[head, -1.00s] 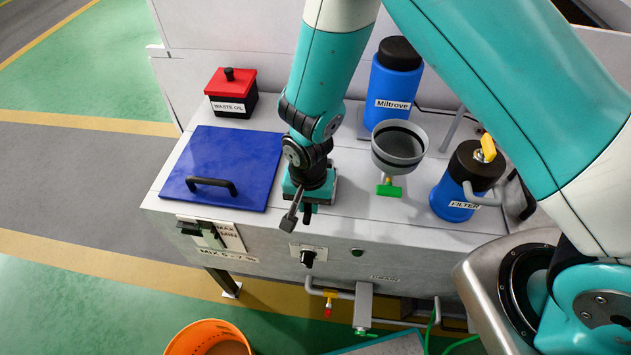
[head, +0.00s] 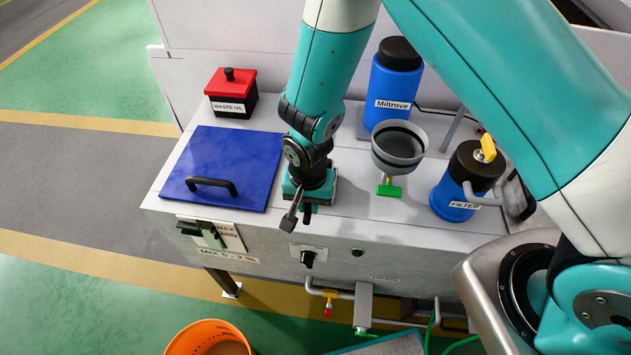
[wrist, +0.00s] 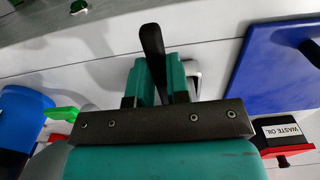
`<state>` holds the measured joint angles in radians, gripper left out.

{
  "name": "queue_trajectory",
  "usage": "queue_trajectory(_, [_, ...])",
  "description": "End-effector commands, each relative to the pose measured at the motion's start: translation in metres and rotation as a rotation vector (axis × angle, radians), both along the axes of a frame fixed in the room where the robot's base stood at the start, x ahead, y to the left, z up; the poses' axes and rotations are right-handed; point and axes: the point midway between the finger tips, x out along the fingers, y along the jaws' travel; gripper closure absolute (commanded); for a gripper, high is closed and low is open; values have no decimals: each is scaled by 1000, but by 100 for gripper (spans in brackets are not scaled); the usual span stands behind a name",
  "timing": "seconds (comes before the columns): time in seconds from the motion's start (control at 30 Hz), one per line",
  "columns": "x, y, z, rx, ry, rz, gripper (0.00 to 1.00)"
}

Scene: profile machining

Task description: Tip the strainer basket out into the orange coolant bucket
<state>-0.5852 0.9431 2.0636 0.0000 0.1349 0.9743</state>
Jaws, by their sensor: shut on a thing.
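My gripper (head: 306,200) is low over the grey machine top, right of the blue lid. In the wrist view its teal jaws (wrist: 160,82) are shut on a dark bar-like handle (wrist: 152,42), which appears to be the strainer basket's handle. The basket's body is hidden beneath the gripper and cannot be made out. A bit of grey metal (wrist: 195,72) shows beside the jaws. The orange coolant bucket (head: 178,345) stands on the floor at the bottom of the head view, in front of the machine and cut off by the picture edge. Its inside looks brownish.
The blue lid (head: 250,150) with a black handle lies left of my gripper. The red-topped waste oil box (head: 232,108) stands behind it. A grey funnel (head: 399,160), the blue Miltrove bottle (head: 390,85) and the blue filter (head: 452,200) stand to the right. Taps and pipes project from the front.

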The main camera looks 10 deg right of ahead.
Motion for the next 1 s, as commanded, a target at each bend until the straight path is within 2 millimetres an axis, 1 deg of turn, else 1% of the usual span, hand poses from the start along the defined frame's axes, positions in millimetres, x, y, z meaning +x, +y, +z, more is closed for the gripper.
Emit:
queue_trajectory(0.47, [0,0,2,1,-1,0,100])
queue_trajectory(0.83, [0,0,18,1,-1,0,100])
queue_trajectory(1.0, [0,0,21,1,-1,0,100])
